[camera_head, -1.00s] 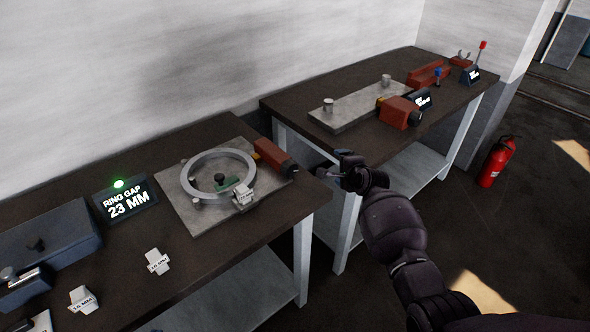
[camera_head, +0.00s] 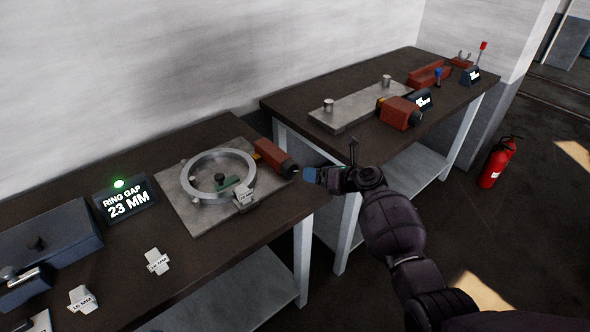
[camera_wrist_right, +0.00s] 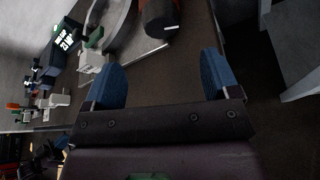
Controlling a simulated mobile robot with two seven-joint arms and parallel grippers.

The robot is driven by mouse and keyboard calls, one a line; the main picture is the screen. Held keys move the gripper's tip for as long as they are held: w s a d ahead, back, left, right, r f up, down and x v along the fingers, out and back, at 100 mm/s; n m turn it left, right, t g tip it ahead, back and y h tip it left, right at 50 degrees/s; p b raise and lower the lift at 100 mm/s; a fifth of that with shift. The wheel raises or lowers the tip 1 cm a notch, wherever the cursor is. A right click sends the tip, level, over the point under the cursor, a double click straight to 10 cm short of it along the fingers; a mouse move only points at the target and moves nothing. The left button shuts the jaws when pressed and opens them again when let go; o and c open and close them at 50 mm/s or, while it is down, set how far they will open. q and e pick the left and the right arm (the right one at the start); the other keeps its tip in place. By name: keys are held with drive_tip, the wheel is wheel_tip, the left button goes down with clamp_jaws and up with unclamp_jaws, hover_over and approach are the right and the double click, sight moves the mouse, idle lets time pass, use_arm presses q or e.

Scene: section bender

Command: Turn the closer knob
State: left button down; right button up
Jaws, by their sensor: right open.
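The closer knob is the black end (camera_head: 290,169) of the red cylindrical unit (camera_head: 271,155) on the near table, at the right side of the ring plate. In the right wrist view the dark knob end (camera_wrist_right: 160,22) shows at the top, beyond the fingertips. My right gripper (camera_head: 325,172) is open and empty, just right of the knob and apart from it. Its two blue finger pads show spread in the wrist view (camera_wrist_right: 162,75). My left gripper is in neither view.
The metal ring (camera_head: 215,198) sits on its plate beside the red unit. A display (camera_head: 124,203) reads RING GAP 23 MM under a lit green lamp. A similar red unit (camera_head: 399,112) stands on the farther table. A gap separates the two tables.

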sight(292, 169)
drive_tip(key=b+x, duration=0.2)
drive_tip(key=x, duration=0.2)
drive_tip(key=b+x, duration=0.2)
drive_tip(key=x, duration=0.2)
drive_tip(key=shift+a+f, duration=0.2)
drive_tip(key=shift+f, duration=0.15)
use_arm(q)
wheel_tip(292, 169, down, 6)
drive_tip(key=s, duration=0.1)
use_arm(e)
drive_tip(key=shift+w+a, duration=0.5)
drive_tip(key=shift+w, duration=0.05)
drive_tip(key=shift+c, duration=0.5)
drive_tip(key=c, duration=0.8)
drive_tip(key=shift+s+a+r+n+p, duration=0.1)
drive_tip(key=shift+n+p, duration=0.25)
drive_tip(key=shift+n, duration=0.15)
drive_tip(key=shift+c, duration=0.2)
drive_tip(key=shift+a+n+t+h+p, duration=0.1)
drive_tip(key=shift+n+t+h+p, duration=0.3)
drive_tip(key=shift+n+h+p, duration=0.3)
drive_tip(key=shift+s+n+h, duration=0.1)
drive_tip(key=shift+n+h, duration=0.4)
drive_tip(key=shift+n, duration=0.2)
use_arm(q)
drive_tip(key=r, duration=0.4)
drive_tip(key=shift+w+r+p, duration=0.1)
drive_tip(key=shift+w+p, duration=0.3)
use_arm(e)
drive_tip(key=shift+n+t, duration=0.4)
